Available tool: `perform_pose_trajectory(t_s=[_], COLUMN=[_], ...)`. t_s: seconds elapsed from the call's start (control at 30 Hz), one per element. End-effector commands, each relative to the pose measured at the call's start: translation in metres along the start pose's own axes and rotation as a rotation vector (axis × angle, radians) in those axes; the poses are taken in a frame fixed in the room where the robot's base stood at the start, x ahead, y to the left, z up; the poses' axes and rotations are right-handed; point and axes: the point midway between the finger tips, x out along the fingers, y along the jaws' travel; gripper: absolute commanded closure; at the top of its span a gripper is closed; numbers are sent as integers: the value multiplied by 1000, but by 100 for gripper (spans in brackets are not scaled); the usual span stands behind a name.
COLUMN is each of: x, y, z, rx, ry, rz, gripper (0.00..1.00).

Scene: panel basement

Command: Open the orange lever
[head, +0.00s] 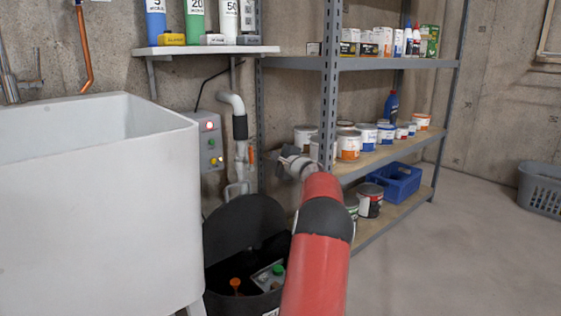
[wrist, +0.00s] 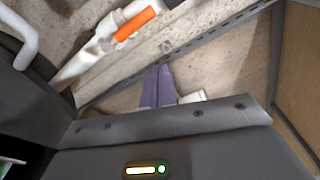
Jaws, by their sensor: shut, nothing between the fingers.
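The orange lever (head: 251,156) sits on the white pipework low on the wall, right of the white sink. In the wrist view the orange lever (wrist: 135,24) is at the top, a short bar lying roughly in line with the white pipe. My gripper (head: 282,160) is right of the lever in the head view, partly hidden by my red arm. In the wrist view my gripper's purple fingers (wrist: 158,72) are together and empty, below and right of the lever and apart from it.
A white sink (head: 160,210) fills the left. A black bin (head: 245,232) with bottles stands below the pipes. A grey control box (head: 209,140) is on the wall. A metal shelf (head: 329,100) with paint cans is close to my arm.

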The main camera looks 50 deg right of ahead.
Motion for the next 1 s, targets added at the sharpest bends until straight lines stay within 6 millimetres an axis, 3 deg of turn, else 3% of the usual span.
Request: perform_pose_trajectory(t_s=[0.1, 0.3, 1.0], x=[-17, -31, -33], y=[0, 2, 2], z=[0, 0, 0], rx=[1, 0, 0], ry=[1, 0, 0], rz=[0, 0, 0], gripper=[100, 100, 100])
